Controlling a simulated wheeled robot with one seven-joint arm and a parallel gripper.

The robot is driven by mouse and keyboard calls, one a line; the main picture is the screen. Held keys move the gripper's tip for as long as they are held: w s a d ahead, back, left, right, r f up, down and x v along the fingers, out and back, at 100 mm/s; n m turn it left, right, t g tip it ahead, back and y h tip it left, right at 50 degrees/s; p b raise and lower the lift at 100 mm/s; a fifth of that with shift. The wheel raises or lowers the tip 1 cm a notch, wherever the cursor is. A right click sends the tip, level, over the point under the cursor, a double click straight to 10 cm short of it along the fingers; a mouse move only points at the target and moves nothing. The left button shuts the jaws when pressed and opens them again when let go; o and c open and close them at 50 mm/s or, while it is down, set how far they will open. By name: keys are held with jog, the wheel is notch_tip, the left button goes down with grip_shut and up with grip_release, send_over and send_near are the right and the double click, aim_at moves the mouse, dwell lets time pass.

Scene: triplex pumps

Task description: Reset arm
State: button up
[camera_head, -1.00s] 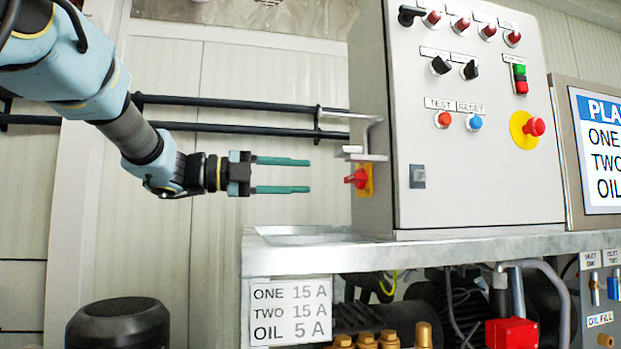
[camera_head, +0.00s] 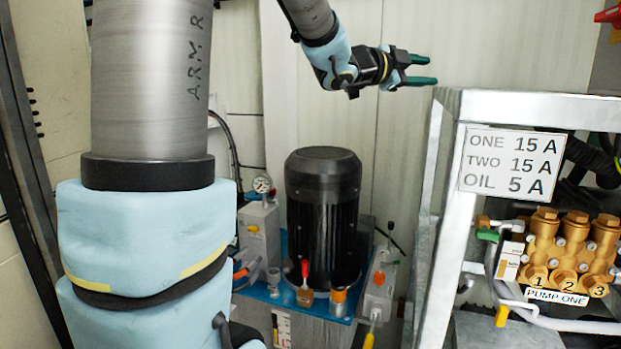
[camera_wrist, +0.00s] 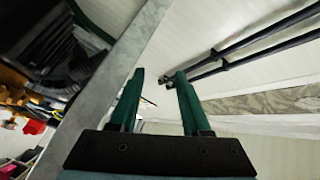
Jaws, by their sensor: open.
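My gripper (camera_head: 425,70) is open and empty, with two green fingers pointing right in the head view. It is in the air at the upper middle, just left of and above the corner of the metal bench frame (camera_head: 453,150). In the wrist view my gripper (camera_wrist: 157,88) shows its two fingers apart with nothing between them. My arm hangs down from the top of the head view to the gripper, and a large part of it fills the left side.
A black motor (camera_head: 323,215) stands on a blue base below my gripper, with valves and a gauge (camera_head: 262,185) around it. Brass pump one (camera_head: 570,250) is at the right. A current label (camera_head: 510,163) hangs on the frame. Dark pipes (camera_wrist: 265,42) run along the wall.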

jog(key=w+a+f+n+t+y, duration=0.1)
jog(key=w+a+f+n+y, duration=0.2)
jog(key=a+f+n+y, duration=1.4)
jog(key=s+a+f+n+g+h, duration=0.1)
jog(key=s+a+f+n+g, duration=0.25)
jog(key=s+a+f, duration=0.5)
jog(key=s+a+f+n+g, duration=0.2)
jog(key=s+a+f+g, duration=0.35)
jog(key=s+f, duration=0.5)
notch_tip(320, 180, up, 22)
jog(key=p, duration=2.1)
jog(key=shift+s+t+p, duration=0.4)
jog(key=shift+s, duration=0.05)
